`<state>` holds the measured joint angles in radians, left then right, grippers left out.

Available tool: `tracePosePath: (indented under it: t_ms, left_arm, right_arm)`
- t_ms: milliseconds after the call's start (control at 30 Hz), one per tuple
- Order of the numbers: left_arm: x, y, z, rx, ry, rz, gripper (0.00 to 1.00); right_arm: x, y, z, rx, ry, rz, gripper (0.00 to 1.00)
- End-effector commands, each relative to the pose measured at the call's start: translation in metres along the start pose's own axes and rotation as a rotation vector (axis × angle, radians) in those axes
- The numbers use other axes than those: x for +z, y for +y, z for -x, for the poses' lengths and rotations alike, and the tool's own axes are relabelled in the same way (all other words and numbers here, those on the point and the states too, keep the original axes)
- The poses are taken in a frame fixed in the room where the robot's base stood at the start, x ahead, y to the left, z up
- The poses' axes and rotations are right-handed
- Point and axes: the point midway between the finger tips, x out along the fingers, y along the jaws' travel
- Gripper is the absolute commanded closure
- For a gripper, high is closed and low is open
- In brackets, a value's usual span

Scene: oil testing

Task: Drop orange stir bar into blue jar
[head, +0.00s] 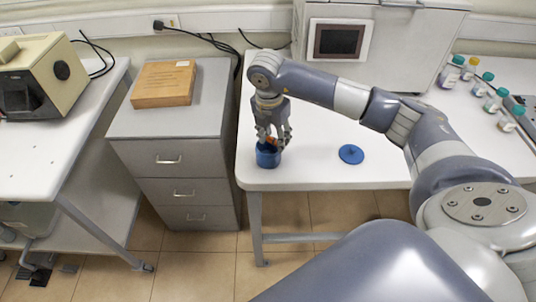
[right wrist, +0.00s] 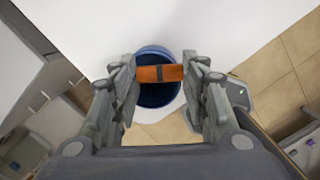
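The blue jar (head: 268,156) stands open and upright near the left front corner of the white table. My right gripper (head: 272,139) points down just above it. The bar lies crosswise over the mouth of the blue jar (right wrist: 157,96), whose dark inside shows below. A blue lid (head: 351,154) lies on the table to the right of the jar. My left gripper is not in view.
The white table (head: 315,165) is clear between jar and lid. A grey-white machine with a screen (head: 338,41) stands behind. Several small bottles (head: 470,69) stand at the right. A grey drawer cabinet with a wooden box (head: 163,84) is left of the table, across a gap.

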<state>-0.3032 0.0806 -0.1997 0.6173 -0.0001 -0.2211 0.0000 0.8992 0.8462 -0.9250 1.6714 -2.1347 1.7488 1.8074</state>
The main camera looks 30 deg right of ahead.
Motion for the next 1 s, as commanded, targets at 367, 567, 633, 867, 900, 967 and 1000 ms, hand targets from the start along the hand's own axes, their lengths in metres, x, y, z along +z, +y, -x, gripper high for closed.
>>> tracePosePath:
  t_ms: [367, 567, 633, 867, 900, 967, 1000]
  left_arm:
    - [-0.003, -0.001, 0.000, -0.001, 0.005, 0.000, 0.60]
    - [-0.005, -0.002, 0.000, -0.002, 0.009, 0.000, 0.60]
    - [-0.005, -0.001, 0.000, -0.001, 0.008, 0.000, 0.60]
    - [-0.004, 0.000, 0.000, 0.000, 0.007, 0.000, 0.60]
    - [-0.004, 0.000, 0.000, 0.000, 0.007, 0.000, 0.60]
    - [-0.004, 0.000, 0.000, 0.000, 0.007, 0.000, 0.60]
    - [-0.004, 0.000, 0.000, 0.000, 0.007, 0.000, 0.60]
  right_arm:
    - [0.000, 0.000, 0.000, 0.000, 0.000, 0.000, 0.36]
    - [0.000, 0.001, 0.013, 0.004, 0.000, 0.000, 0.36]
    - [0.000, 0.001, 0.025, 0.005, 0.000, 0.000, 0.36]
    - [0.000, 0.002, 0.074, 0.006, 0.000, 0.001, 0.36]
    - [0.000, 0.002, 0.082, 0.005, -0.001, 0.001, 0.36]
    - [0.000, 0.001, 0.093, 0.005, -0.001, 0.001, 0.36]
    - [0.000, 0.001, 0.099, 0.004, 0.000, 0.001, 0.36]
